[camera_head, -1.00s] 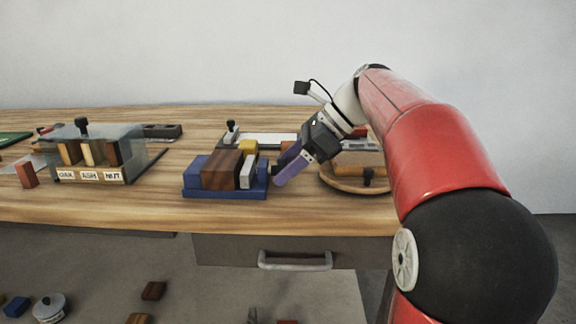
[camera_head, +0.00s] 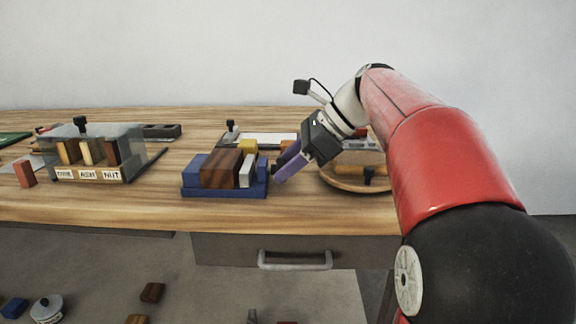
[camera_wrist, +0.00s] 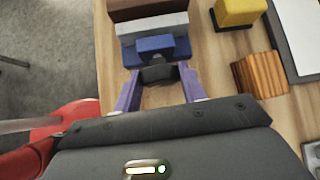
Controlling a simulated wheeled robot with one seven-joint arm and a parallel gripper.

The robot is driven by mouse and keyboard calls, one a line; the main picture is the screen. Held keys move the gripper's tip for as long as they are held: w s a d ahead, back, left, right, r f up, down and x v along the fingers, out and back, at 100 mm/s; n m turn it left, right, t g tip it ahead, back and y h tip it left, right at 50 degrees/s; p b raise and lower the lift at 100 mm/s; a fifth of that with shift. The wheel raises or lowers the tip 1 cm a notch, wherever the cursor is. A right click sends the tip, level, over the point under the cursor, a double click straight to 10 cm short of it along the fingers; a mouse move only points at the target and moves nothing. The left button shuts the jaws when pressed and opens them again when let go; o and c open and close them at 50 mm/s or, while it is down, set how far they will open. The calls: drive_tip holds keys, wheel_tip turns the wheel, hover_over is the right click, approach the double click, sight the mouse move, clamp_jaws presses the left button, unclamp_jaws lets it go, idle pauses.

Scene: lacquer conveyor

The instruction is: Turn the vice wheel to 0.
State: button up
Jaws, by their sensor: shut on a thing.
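The blue vice (camera_head: 192,190) stands on the bench, with a dark brown wooden block (camera_head: 221,169) and a pale grey plate (camera_head: 247,171) in it. The vice also shows at the top of the wrist view (camera_wrist: 154,46). The dark vice wheel (camera_wrist: 159,74) is on the vice's near side in the wrist view, between my two purple fingers. My gripper (camera_head: 279,172) reaches down at the vice's right end and is shut on the wheel. Most of the wheel is hidden in the head view, and I cannot read any scale or number on it.
A round wooden tray (camera_head: 340,185) lies close to the right of my gripper. A yellow block (camera_wrist: 238,11) and a striped wooden block (camera_wrist: 260,75) are nearby. A clear-covered holder with labelled wood pieces (camera_head: 92,176) stands left. A drawer handle (camera_head: 294,263) juts out below.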

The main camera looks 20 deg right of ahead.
drive_tip(key=t+b, duration=0.1)
drive_tip(key=n+t+b, duration=0.1)
drive_tip(key=b, duration=0.1)
drive_tip(key=t+b, duration=0.1)
drive_tip(key=shift+s+a+f+n+h, duration=0.15)
drive_tip(key=shift+s+f+n+h, duration=0.15)
drive_tip(key=shift+f+n+h, duration=0.1)
drive_tip(key=shift+s+r+n+t+b, duration=0.1)
drive_tip(key=shift+n+t+b, duration=0.4)
drive_tip(key=shift+t+b, duration=0.65)
drive_tip(key=shift+r, duration=0.1)
drive_tip(key=o, duration=1)
drive_tip(key=shift+g, duration=0.25)
